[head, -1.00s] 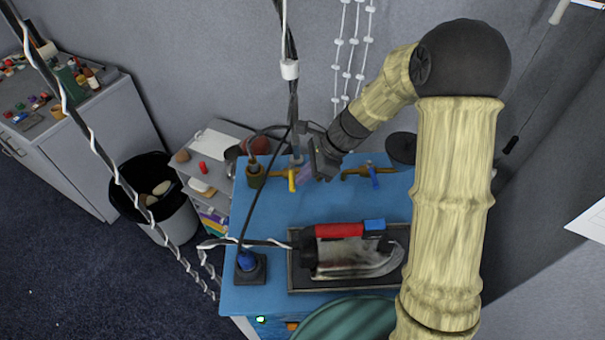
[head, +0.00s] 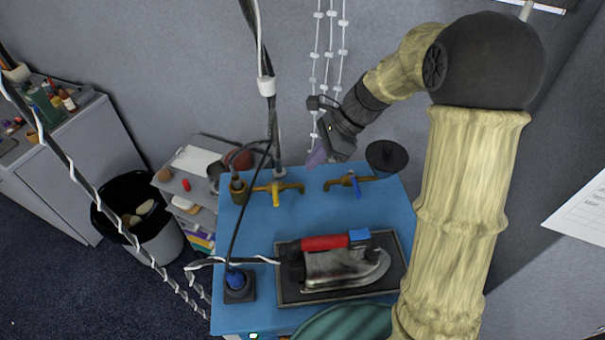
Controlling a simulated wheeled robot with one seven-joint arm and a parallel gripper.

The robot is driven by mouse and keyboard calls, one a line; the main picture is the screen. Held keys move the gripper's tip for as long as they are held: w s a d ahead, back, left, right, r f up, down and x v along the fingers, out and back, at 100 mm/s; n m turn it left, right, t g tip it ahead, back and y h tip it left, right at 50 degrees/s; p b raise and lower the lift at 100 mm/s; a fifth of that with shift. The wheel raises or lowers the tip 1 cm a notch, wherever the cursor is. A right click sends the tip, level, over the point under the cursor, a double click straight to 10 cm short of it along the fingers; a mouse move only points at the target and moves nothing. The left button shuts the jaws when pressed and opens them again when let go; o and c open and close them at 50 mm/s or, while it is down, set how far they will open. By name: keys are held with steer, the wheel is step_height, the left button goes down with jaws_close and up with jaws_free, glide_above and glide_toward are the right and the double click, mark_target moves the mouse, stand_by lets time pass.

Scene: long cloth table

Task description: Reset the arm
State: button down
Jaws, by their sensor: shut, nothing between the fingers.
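My arm (head: 455,200) rises at the right of the head view and bends over to the back of the blue table. My gripper (head: 318,155) is shut and empty. It hangs in front of the grey wall, above the back edge of the blue table (head: 230,310), pointing down and to the left. In the picture it sits above the two brass taps and touches nothing that I can see. Its fingertips are small and partly blurred.
An iron (head: 345,268) lies on a dark tray (head: 290,297). A yellow-handled tap (head: 276,190) and a blue-handled tap (head: 352,183) stand at the back. A black round thing (head: 387,157) is close right of my gripper. Cords hang left; a bin (head: 165,245) stands on the floor.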

steer(key=shift+v, duration=1.15)
step_height(320, 180, up, 10)
steer(key=p, duration=0.9)
steer(key=shift+p, duration=0.4)
